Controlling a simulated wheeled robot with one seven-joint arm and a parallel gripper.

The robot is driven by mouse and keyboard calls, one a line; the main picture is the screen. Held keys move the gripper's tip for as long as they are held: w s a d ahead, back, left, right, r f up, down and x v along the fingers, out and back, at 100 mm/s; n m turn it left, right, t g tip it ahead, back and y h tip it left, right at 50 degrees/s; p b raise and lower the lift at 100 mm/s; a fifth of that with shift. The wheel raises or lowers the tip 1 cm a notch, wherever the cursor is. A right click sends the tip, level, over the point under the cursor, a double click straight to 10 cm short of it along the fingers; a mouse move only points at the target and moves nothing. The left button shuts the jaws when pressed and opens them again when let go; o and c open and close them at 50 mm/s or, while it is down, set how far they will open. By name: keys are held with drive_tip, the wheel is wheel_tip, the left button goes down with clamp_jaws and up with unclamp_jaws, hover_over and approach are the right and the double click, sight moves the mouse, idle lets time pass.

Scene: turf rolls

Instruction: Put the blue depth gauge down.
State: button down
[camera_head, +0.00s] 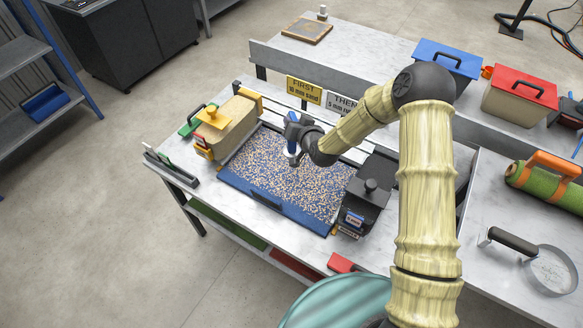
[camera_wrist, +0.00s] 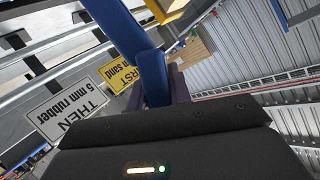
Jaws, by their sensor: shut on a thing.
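The blue depth gauge (camera_head: 291,146) is in my gripper (camera_head: 294,133), above the far part of a blue-rimmed tray (camera_head: 262,199) filled with mixed tan and blue granules. In the wrist view the blue gauge (camera_wrist: 154,78) stands just beyond the dark gripper body. My gripper is shut on it. I cannot tell whether the gauge's lower end touches the granules.
A dark box with a knob (camera_head: 367,196) stands right. Signs (camera_head: 304,90) stand behind.

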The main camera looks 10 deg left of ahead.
sight(295, 146)
drive_tip(key=shift+s+d, duration=0.15)
drive_tip(key=shift+s, duration=0.15)
drive_tip(key=shift+w+f+p, duration=0.15)
drive_tip(key=shift+f+p, duration=0.75)
drive_tip(key=shift+f, duration=1.85)
wheel_tip(295, 146, down, 4)
drive_tip(key=shift+r+p, duration=0.25)
drive_tip(key=shift+p, duration=0.4)
drive_tip(key=shift+f, duration=0.55)
drive_tip(key=c, duration=1.3)
unclamp_jaws()
